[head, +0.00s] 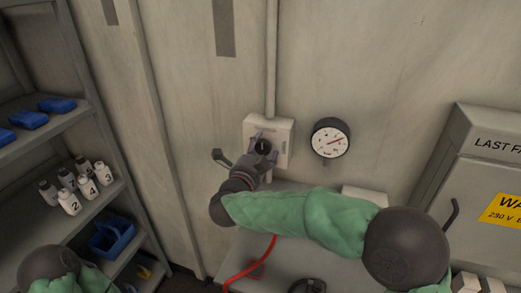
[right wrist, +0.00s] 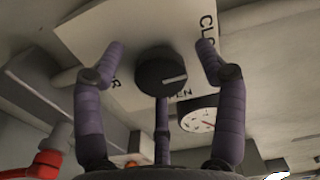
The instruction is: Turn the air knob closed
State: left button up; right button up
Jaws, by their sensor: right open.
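The air knob (head: 263,146) is a round black knob on a pale plate (head: 285,128) on the wall. In the right wrist view the knob (right wrist: 158,77) has a white line on its face that points right. The plate (right wrist: 140,25) bears lettering starting "CLO" at the upper right, with other partly hidden letters at the left and below. My right gripper (right wrist: 160,58) is open, its purple fingers spread around the knob with gaps to it; in the head view the gripper (head: 265,144) is in front of the plate. My left gripper is out of view.
A round gauge (head: 330,138) hangs just right of the plate, and a pipe (head: 271,60) runs up above it. Shelves with several numbered bottles (head: 69,202) stand at the left. A grey cabinet (head: 488,165) is at the right.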

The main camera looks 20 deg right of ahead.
jog(key=shift+s, duration=0.1)
jog(key=v, duration=1.1)
jog(key=shift+s+a, duration=0.25)
jog(key=shift+a, duration=0.1)
